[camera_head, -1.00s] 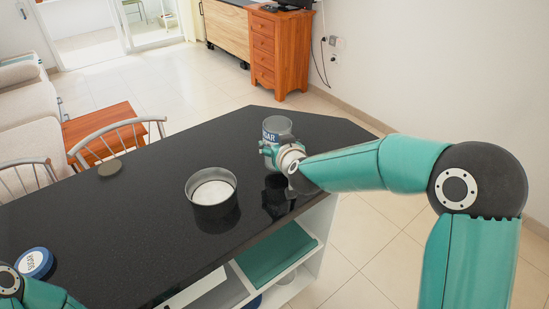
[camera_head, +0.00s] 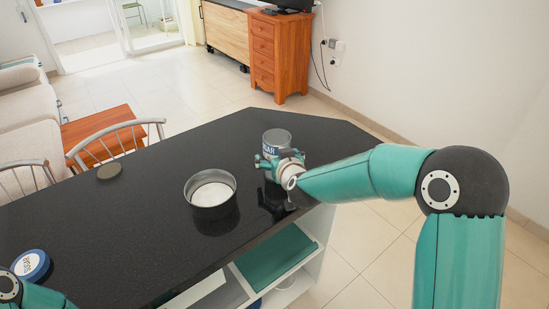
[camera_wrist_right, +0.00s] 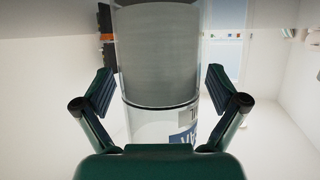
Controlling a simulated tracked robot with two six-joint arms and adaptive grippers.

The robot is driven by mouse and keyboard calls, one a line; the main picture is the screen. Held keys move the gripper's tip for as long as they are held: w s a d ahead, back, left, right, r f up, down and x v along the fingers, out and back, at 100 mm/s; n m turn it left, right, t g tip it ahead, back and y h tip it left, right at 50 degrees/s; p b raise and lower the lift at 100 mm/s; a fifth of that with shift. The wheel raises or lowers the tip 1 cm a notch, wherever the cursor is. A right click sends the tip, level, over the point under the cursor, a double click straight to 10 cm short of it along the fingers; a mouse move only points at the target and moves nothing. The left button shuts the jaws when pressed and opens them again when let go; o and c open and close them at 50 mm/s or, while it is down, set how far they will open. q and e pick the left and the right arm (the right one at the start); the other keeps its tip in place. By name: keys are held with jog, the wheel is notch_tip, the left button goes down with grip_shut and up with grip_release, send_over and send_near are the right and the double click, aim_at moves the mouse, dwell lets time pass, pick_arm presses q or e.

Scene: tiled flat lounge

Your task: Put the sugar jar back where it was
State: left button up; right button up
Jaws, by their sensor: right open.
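The sugar jar (camera_head: 277,138), a clear glass cylinder with a dark blue label, stands upright at the right part of the black counter (camera_head: 130,225); its lower part is hidden by my right gripper (camera_head: 279,160). That gripper is open around the jar, with a finger on each side. In the right wrist view, the jar (camera_wrist_right: 158,60) stands between the spread fingers, with a visible gap at each side. Part of my left arm shows at the bottom left; its gripper is outside the view.
A round dark tin with white contents (camera_head: 211,190) stands left of the jar. A blue-rimmed lid with a white label (camera_head: 31,265) lies at the counter's left. A dark disc (camera_head: 109,171) lies near the far edge, by the chairs. The counter's right end is clear.

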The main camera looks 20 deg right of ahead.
jog(key=shift+r, duration=0.1)
jog(key=shift+s+r, duration=0.1)
jog(key=shift+s, duration=0.15)
jog(key=v, duration=1.1)
jog(key=shift+s, duration=0.25)
